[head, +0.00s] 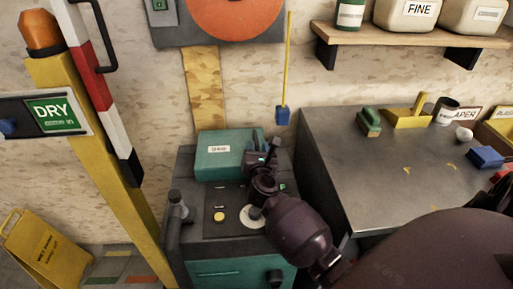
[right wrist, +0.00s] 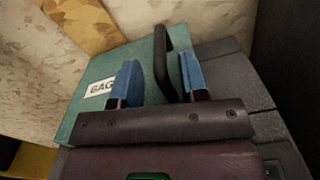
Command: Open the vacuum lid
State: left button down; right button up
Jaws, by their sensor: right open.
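The vacuum is a dark grey box (head: 187,262) with a teal lid (head: 217,160) on its top back part, bearing a white label. The lid lies down flat. In the right wrist view the teal lid (right wrist: 95,122) fills the middle, with a label reading BAG and a black bar handle (right wrist: 166,60). My right gripper (head: 268,152) is at the lid's right side. In the wrist view its two blue fingers (right wrist: 160,82) are open, with the handle in the gap between them; I see no grip on it. My left gripper is out of view.
A grey metal table (head: 365,190) stands to the right with a green brush (head: 369,122), yellow scoop (head: 408,117) and blue block (head: 486,157). A yellow post (head: 105,150) and wet-floor sign (head: 47,250) are at left. A shelf (head: 400,45) is above.

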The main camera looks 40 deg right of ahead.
jog(key=shift+w+d, duration=0.2)
jog(key=shift+w, duration=0.1)
grip_shut()
